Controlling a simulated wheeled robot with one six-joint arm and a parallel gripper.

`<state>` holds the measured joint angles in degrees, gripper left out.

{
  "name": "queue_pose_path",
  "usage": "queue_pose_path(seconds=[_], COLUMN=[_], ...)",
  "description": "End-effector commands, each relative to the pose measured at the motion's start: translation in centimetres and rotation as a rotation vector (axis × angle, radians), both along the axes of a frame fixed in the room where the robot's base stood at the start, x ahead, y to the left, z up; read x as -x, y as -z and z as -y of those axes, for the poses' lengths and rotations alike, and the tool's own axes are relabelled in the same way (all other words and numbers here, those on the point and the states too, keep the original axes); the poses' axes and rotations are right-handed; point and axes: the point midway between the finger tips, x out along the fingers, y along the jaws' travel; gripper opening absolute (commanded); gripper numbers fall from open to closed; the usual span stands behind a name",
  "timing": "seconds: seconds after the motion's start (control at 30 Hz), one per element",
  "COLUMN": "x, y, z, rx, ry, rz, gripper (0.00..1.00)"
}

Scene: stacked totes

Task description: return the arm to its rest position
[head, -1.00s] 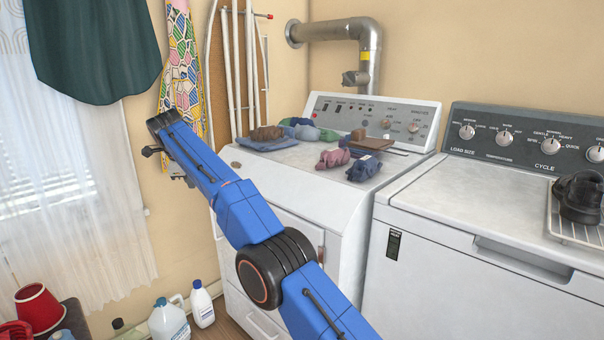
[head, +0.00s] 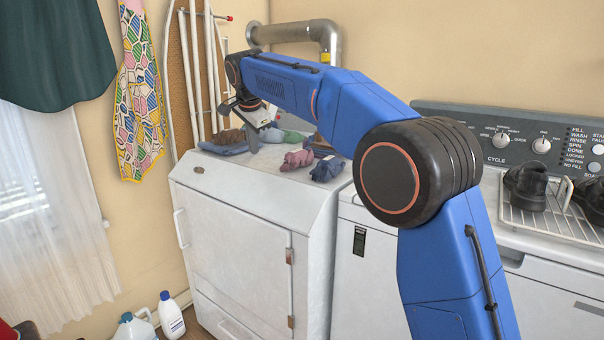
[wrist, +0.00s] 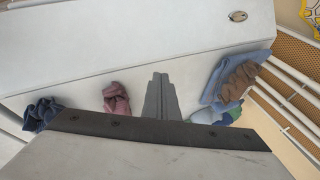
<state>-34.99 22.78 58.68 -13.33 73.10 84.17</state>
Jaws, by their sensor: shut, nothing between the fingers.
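My arm is blue with black joints and reaches across the head view from the lower right. My gripper (head: 257,128) hangs from the arm's far end, over the back part of the white dryer top (head: 262,175). In the wrist view my gripper (wrist: 160,82) shows as a narrow grey pair of fingers, closed together and empty. The fingers point toward the dryer top between a pink cloth bundle (wrist: 116,98) and a blue folded cloth (wrist: 238,68). I cannot tell the exact height of the fingertips over the surface.
The pink bundle (head: 297,159) and a dark blue bundle (head: 327,168) lie on the dryer top. A brown bundle (head: 230,137) lies on the blue cloth at left. The washer (head: 365,285) stands right, with black shoes (head: 527,184) on a rack. A metal duct (head: 293,33) runs behind.

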Motion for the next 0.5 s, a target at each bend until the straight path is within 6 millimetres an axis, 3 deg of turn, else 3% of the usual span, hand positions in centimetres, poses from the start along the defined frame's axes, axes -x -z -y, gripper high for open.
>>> queue_pose_path(seconds=[0.03, 0.1, 0.5], x=[0.8, 1.8, 9.6], y=[-0.5, -0.9, -1.0], z=[2.3, 4.8, 18.5], rx=[0.013, 0.033, 0.135], ry=[-0.015, -0.044, -0.207], rz=[-0.001, -0.003, -0.017], gripper=[0.0, 0.0, 0.0])
